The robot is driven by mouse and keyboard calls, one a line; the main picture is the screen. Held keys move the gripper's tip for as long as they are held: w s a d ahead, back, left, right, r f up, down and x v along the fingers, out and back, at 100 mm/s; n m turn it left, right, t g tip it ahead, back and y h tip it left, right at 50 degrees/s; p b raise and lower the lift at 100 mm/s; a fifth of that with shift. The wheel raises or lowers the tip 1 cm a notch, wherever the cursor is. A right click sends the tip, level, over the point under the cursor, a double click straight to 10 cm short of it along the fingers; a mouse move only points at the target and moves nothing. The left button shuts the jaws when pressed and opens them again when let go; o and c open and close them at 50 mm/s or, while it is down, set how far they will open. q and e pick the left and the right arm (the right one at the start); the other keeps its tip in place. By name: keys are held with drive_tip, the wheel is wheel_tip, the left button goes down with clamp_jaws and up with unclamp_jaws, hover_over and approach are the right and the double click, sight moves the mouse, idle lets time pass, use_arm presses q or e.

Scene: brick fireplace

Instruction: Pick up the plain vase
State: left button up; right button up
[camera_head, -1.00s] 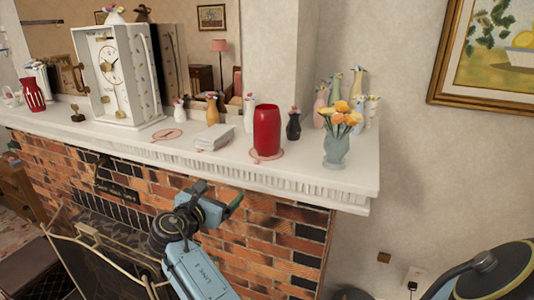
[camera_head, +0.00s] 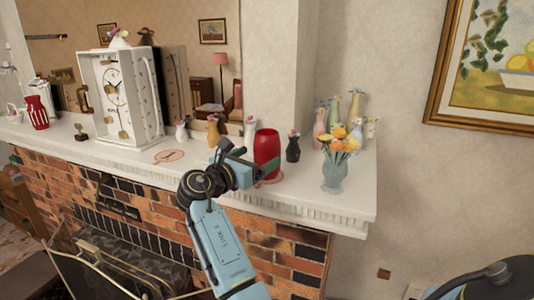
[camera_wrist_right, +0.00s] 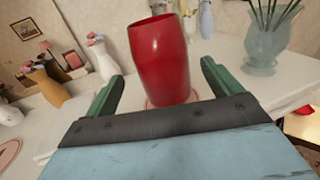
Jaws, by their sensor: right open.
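The plain red vase (camera_head: 267,146) stands upright on the white mantel, with no flowers in it. It also shows in the wrist view (camera_wrist_right: 160,55), with its open top at the upper edge. My right gripper (camera_head: 256,162) is open and at mantel height, in front of the vase. In the wrist view its two green fingers (camera_wrist_right: 162,80) point toward the vase, one to each side, with nothing held between them. In the head view the gripper covers the lower left of the vase. I cannot tell whether they touch. My left gripper is not in view.
A pale blue vase with orange flowers (camera_head: 335,172) stands to the right. A small dark vase (camera_head: 293,148) is close behind right. A white clock (camera_head: 118,95) stands left. The mantel (camera_head: 200,168) juts over the brick fireplace.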

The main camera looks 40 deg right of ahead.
drive_tip(key=p+x, duration=0.1)
drive_tip(key=x, duration=0.3)
drive_tip(key=shift+d+r+p, duration=0.1)
drive_tip(key=shift+d+p, duration=0.2)
drive_tip(key=shift+d, duration=0.3)
drive_tip(key=shift+a, duration=0.15)
drive_tip(key=shift+c, duration=1.2)
drive_tip(key=c, duration=1)
drive_tip(key=shift+c, duration=0.3)
